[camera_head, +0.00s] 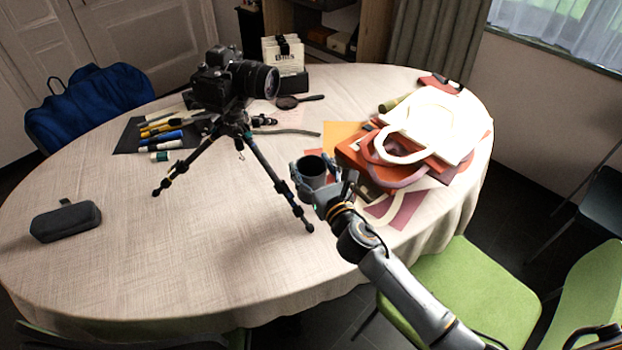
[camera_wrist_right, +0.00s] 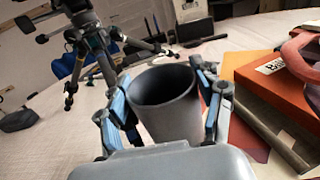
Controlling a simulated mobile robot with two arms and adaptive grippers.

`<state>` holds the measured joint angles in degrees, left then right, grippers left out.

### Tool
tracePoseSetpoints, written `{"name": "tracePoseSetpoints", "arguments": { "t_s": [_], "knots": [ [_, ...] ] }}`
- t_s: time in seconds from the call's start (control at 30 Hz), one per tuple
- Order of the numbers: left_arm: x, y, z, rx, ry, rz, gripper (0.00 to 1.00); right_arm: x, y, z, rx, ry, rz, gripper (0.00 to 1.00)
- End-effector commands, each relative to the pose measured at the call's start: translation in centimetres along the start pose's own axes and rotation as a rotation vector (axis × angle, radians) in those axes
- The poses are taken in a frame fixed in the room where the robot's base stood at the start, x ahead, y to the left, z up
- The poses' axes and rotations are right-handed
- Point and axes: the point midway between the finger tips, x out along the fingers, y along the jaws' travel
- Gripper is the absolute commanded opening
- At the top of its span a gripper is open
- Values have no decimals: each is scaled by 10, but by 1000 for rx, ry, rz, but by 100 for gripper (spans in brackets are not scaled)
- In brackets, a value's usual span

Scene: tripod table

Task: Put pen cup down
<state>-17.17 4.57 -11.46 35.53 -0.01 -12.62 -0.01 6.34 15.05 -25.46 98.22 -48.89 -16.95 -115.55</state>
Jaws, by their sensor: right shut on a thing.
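The pen cup (camera_head: 314,169) is a dark grey, empty-looking cylinder near the middle of the oval table (camera_head: 110,270). My right gripper (camera_head: 312,180) is shut on it, with a finger on each side. In the right wrist view the cup (camera_wrist_right: 166,105) stands between the blue-padded fingers of the gripper (camera_wrist_right: 165,110), opening upward and slightly tilted in the picture. Its base is hidden, so I cannot tell whether it touches the table. My left gripper is not in view.
A tripod with a camera (camera_head: 235,80) stands just left of the cup, one leg close by. Orange and white bags (camera_head: 425,125) lie to the right. A dark case (camera_head: 66,221) lies at far left. The front-left cloth is clear.

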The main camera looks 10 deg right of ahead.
Motion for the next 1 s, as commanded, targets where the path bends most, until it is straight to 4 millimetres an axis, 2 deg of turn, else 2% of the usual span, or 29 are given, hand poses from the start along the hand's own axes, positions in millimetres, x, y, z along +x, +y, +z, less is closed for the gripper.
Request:
{"name": "tracePoseSetpoints", "arguments": {
  "t_s": [0.2,0.3,0.4,0.8,0.83,0.87,1.0],
  "knots": [
    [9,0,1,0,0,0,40,12,-6,-17,2,-1,-1,11],
    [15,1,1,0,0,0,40,10,-4,-35,5,2,-1,11],
    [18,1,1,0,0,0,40,11,-4,-43,4,0,0,11],
    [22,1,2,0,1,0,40,10,-5,-48,-1,-1,1,11],
    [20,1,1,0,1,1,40,10,-5,-46,-1,0,1,73],
    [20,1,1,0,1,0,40,10,-5,-46,-1,0,1,76],
    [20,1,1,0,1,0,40,10,-5,-46,-1,1,1,76]
  ]
}}
